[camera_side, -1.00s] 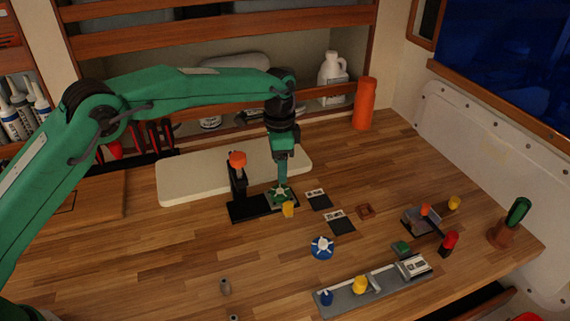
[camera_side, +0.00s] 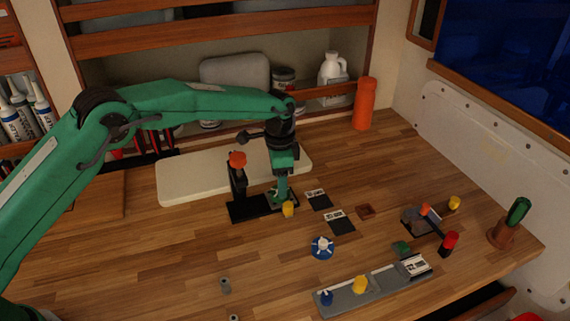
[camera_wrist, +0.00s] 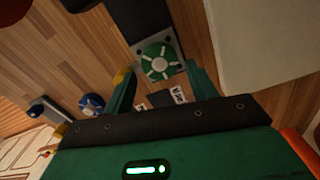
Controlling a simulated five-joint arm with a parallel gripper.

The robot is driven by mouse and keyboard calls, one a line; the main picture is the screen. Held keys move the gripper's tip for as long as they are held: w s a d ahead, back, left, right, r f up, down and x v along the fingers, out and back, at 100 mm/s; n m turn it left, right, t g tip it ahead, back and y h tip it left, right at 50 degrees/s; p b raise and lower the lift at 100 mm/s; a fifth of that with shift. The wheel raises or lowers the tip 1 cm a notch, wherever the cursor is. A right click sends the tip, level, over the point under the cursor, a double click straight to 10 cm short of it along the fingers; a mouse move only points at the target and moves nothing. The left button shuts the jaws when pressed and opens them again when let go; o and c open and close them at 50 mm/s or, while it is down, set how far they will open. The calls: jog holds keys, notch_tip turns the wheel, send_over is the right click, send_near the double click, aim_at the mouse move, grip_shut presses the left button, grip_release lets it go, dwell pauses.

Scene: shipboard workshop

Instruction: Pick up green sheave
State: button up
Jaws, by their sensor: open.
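The green sheave (camera_wrist: 159,61) is a round green disc with a pale spoked hub. It sits on a grey plate at the end of a black fixture (camera_side: 245,212), seen in the wrist view between my finger tips. In the side view the sheave (camera_side: 274,194) is partly hidden by my gripper. My gripper (camera_side: 279,193) is open, pointing down at the sheave. In the wrist view its two green fingers (camera_wrist: 156,77) stand apart, one on each side of the sheave.
An orange-topped post (camera_side: 237,160) rises from the fixture close to my gripper. A blue sheave (camera_side: 322,247) lies nearer the camera. A grey rail (camera_side: 392,281) holds small parts. A cream board (camera_side: 190,181) lies behind. The left wood is mostly clear.

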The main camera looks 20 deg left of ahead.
jog(key=shift+f, duration=1.6)
jog(key=shift+c, duration=0.3)
jog(key=c, duration=0.8)
jog(key=shift+r, duration=0.15)
jog(key=shift+r, duration=0.75)
jog(key=r, duration=0.2)
jog(key=shift+s+d+r, duration=0.25)
jog(key=shift+r, duration=0.15)
jog(key=s+d+r, duration=0.6)
jog(key=s, duration=0.2)
jog(key=shift+s+d+r, duration=0.25)
jog(key=shift+s+d, duration=0.1)
jog(key=shift+s, duration=0.05)
